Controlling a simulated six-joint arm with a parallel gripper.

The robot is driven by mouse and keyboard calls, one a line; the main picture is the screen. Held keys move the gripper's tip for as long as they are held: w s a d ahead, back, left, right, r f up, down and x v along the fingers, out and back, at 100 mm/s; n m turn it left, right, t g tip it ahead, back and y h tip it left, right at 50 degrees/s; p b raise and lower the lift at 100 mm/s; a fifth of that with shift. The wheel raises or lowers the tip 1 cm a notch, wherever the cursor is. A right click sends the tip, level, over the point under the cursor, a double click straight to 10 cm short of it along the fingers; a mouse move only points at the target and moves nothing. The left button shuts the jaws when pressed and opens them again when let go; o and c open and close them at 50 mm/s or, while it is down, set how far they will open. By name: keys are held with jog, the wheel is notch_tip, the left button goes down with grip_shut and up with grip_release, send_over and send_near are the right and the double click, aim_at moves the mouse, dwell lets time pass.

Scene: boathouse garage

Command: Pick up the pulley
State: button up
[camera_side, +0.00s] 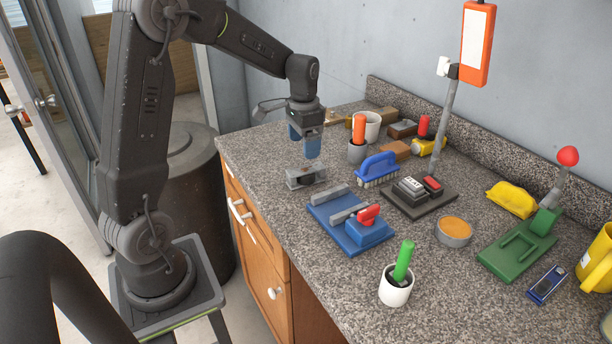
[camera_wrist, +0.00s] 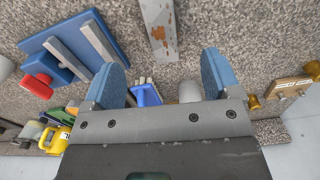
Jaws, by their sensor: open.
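The thing that looks like the pulley (camera_side: 306,176) is a small grey metal block with a dark recess, on the granite counter near its left edge. In the wrist view a grey metal piece with rusty patches (camera_wrist: 160,28), probably the same thing, runs off the top edge, beyond and roughly between my fingertips. My gripper (camera_side: 304,145) has blue finger pads and hangs above and just behind the block, apart from it. In the wrist view my gripper (camera_wrist: 163,78) shows its two pads spread wide with nothing between them.
A blue brush (camera_side: 377,169) stands just right of the block. A blue clamp base with a red knob (camera_side: 348,222) lies in front. A grey cup with an orange handle (camera_side: 358,150) and a white mug (camera_side: 372,124) stand behind. Bare counter (camera_side: 262,160) lies left of the block.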

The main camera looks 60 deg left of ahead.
aim_at(306, 169)
jog(key=f, duration=0.8)
jog(key=shift+w, duration=0.35)
jog(key=shift+c, duration=0.4)
jog(key=c, duration=1.1)
jog(key=shift+c, duration=0.2)
jog(key=shift+r, duration=0.1)
